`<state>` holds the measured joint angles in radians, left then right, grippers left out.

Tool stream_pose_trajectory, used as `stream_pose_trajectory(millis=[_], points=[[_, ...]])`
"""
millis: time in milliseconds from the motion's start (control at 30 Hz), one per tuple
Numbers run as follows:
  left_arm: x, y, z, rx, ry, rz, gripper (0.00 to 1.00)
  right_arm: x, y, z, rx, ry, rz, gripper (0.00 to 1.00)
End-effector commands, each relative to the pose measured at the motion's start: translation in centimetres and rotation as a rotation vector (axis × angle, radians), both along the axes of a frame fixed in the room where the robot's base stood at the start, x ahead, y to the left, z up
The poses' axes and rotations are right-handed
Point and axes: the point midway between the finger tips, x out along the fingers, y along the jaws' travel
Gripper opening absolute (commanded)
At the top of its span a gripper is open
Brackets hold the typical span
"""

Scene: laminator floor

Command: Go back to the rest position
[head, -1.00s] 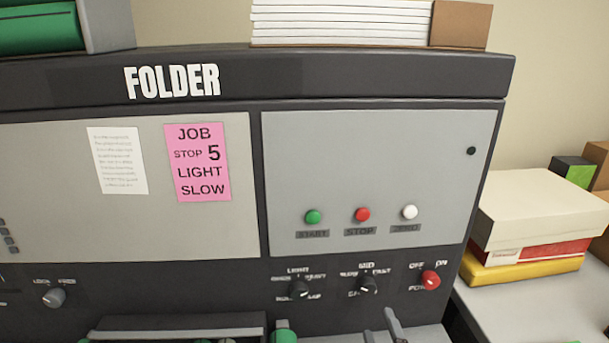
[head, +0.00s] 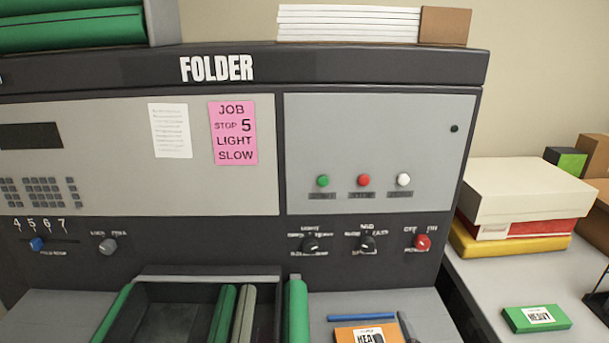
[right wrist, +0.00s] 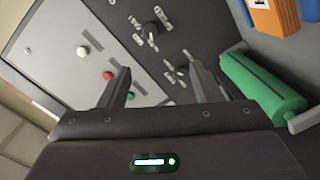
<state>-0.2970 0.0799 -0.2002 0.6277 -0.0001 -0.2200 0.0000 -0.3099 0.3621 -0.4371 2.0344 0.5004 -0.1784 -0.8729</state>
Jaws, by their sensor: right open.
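My right gripper (right wrist: 160,82) is open in the right wrist view, with nothing between its fingers. It is in front of the folder's control panel, apart from the buttons as far as I can tell. The folder (head: 380,130) is a dark machine with grey panels. It has a green button (head: 323,180), a red button (head: 363,180) and a white button (head: 404,179). Below these are two black knobs and a red power knob (head: 422,242). In the head view a small grey piece at the bottom edge may be my right gripper. My left gripper is not in view.
A green roller (head: 297,312) and an orange pack (head: 368,334) are at the folder's front. A pink job card (head: 232,132) is on the panel. On the right table, boxes (head: 525,190) are stacked behind a green pack (head: 537,319). Paper (head: 348,24) lies on top.

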Motion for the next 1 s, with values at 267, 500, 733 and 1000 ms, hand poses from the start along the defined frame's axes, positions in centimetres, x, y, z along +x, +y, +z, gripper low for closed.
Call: stream_pose_trajectory(millis=[267,500,733,1000], points=[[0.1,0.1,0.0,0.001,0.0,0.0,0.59,-1.3,0.3,-1.8,0.176,0.199,-0.019,0.59],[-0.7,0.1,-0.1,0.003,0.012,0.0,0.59,-4.5,0.5,-3.9,0.393,0.482,-0.086,0.59],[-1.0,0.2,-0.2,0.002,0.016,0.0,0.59,-10.1,0.0,-5.4,0.586,0.797,-0.24,0.59],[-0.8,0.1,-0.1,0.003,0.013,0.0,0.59,-15.6,-1.2,-5.6,0.683,1.025,-0.431,0.59]])
